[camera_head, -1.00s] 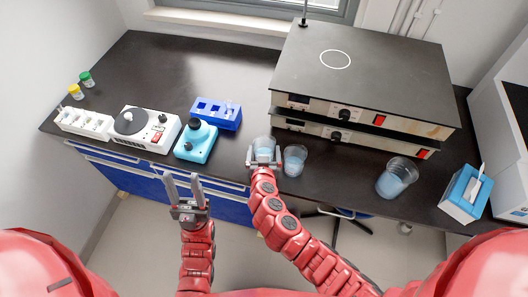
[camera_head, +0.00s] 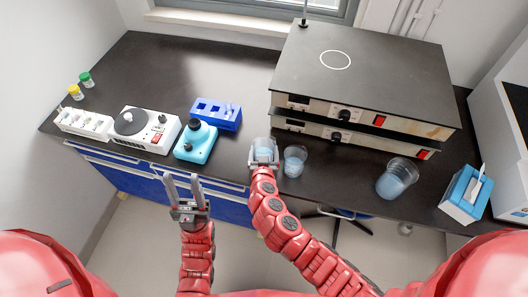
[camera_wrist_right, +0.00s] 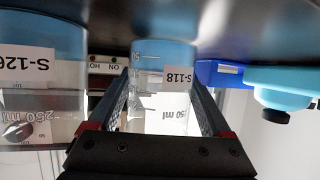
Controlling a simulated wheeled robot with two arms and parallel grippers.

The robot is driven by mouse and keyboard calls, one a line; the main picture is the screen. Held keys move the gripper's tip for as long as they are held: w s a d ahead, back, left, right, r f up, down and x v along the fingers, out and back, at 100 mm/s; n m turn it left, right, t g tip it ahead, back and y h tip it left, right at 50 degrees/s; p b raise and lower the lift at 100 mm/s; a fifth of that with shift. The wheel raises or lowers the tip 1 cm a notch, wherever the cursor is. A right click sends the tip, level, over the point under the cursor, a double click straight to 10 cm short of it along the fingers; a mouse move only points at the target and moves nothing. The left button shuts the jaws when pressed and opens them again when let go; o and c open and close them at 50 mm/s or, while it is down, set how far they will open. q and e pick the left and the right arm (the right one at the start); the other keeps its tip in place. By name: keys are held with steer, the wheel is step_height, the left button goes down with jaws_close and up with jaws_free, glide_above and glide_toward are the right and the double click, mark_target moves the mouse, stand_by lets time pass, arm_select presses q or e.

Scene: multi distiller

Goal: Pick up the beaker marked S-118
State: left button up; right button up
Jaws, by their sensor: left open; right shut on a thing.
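The beaker marked S-118 (camera_wrist_right: 160,55) holds blue liquid and stands between my right gripper's fingers (camera_wrist_right: 162,90) in the right wrist view, which appears upside down. In the head view this beaker (camera_head: 263,144) is near the front edge of the black bench, with my right gripper (camera_head: 263,155) shut around it from the front. It looks upright; I cannot tell any gap to the bench. My left gripper (camera_head: 185,187) is open and empty, in front of the bench.
A similar beaker (camera_head: 295,161), its label starting S-12 in the wrist view (camera_wrist_right: 40,70), stands close to the right. A larger beaker (camera_head: 396,178) and tissue box (camera_head: 464,194) are farther right. A cyan bottle (camera_head: 196,142) and blue rack (camera_head: 217,114) stand left. Stacked hotplates (camera_head: 355,120) stand behind.

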steer(key=shift+r+b, duration=0.5)
steer(key=shift+r, duration=0.7)
steer(key=s+r+b, duration=0.2)
steer(key=s+b, duration=0.2)
steer(key=s, duration=1.2)
steer(key=shift+r, duration=0.15)
